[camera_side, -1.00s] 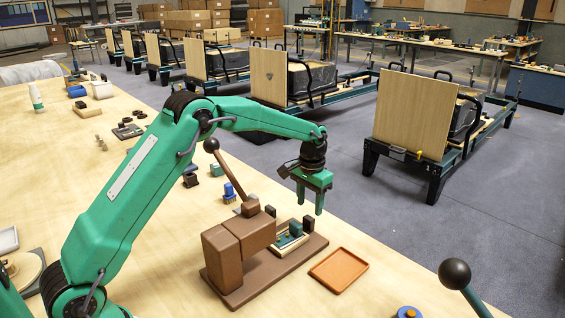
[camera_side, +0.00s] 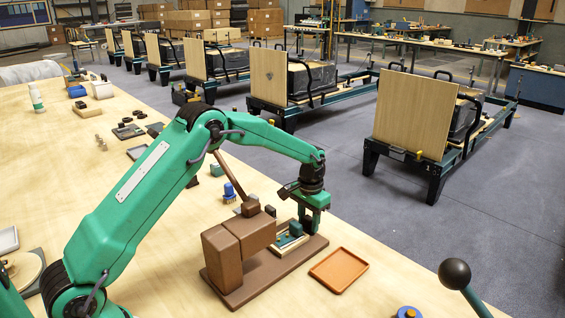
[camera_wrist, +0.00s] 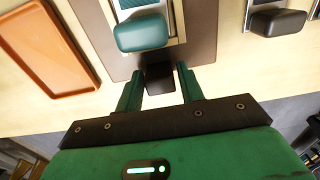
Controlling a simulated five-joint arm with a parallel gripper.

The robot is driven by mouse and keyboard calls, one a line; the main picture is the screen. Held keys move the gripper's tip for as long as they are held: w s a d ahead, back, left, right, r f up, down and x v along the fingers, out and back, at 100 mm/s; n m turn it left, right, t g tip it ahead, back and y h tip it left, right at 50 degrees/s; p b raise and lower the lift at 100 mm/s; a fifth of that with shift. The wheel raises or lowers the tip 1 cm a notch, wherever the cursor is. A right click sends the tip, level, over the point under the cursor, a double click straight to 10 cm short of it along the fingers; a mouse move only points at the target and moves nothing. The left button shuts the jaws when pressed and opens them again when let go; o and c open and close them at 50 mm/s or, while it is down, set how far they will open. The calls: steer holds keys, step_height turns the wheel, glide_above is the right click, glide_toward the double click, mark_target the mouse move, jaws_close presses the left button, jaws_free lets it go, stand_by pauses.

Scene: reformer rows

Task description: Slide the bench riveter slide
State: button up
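The brown bench riveter (camera_side: 222,258) stands on its brown base plate near the table edge, with its lever leaning up behind my arm. Its slide, a pale tray with a green block (camera_side: 292,231), lies at the right end of the base; the green block also shows in the wrist view (camera_wrist: 142,33). My gripper (camera_side: 309,226) is low over the slide's outer end. In the wrist view my gripper (camera_wrist: 159,70) is open, with one finger on each side of the slide's dark handle (camera_wrist: 160,80). Narrow gaps seem to show beside the handle. The side view mostly hides it.
An empty orange tray (camera_side: 338,270) lies just right of the base plate and also shows in the wrist view (camera_wrist: 44,45). A black ball-ended lever (camera_side: 455,274) rises at front right.

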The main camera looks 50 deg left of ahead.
mark_target(300, 224)
jaws_close()
steer(key=shift+s, duration=0.1)
steer(key=shift+s+r, duration=0.1)
steer(key=shift+s, duration=1.55)
steer(key=shift+o, duration=2)
jaws_free()
